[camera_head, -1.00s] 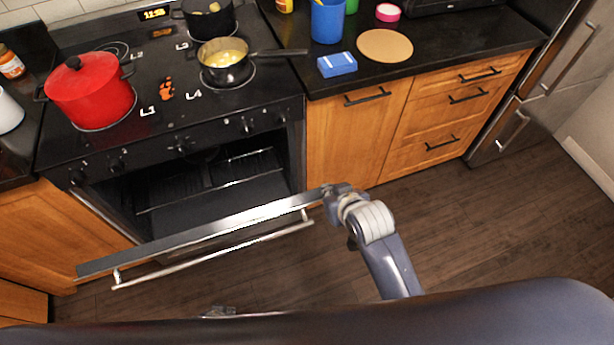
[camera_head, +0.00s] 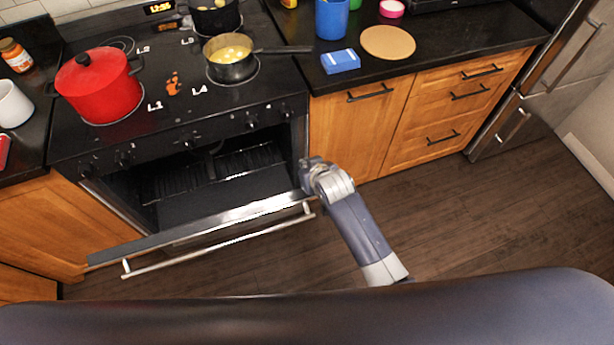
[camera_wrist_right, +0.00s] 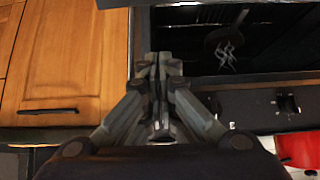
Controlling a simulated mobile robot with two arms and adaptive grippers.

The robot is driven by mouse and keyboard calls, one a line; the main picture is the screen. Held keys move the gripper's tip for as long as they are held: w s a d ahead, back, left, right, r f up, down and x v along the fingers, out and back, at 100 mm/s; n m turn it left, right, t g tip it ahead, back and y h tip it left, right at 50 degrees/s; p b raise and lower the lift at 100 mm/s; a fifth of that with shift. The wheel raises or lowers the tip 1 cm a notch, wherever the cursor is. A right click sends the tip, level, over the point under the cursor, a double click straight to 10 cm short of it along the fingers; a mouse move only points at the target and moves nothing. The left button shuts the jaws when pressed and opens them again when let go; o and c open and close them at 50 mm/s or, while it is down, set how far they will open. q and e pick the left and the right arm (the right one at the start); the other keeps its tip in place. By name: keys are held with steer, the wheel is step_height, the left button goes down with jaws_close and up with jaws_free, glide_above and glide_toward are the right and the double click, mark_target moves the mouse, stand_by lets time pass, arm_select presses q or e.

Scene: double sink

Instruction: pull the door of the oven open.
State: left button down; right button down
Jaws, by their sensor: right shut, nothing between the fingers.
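The oven (camera_head: 190,142) has its door (camera_head: 200,231) partly open, tilted down and out, with the long handle (camera_head: 220,247) along its front. The dark oven cavity (camera_head: 215,200) shows behind the door, and in the wrist view (camera_wrist_right: 225,60) on the right. My right gripper (camera_head: 308,170) is at the right end of the door's upper edge, by the cavity's right side. Its fingers, seen together in the wrist view (camera_wrist_right: 160,62), are shut and empty. Whether they touch the door I cannot tell. My left gripper is not in view.
A red pot (camera_head: 98,88) and a saucepan (camera_head: 230,68) stand on the cooktop. Wooden cabinets (camera_head: 345,135) flank the oven. A blue sponge (camera_head: 340,61) and a round board (camera_head: 388,42) lie on the right counter. The floor (camera_head: 470,225) at right is clear.

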steer(key=f, duration=0.2)
steer(key=w+f+p, duration=0.1)
steer(key=f, duration=0.2)
steer(key=shift+a, duration=0.15)
steer(key=shift+s+f+p, duration=0.15)
steer(key=shift+s+p, duration=0.2)
steer(key=shift+s, duration=0.15)
steer(key=shift+f, duration=0.1)
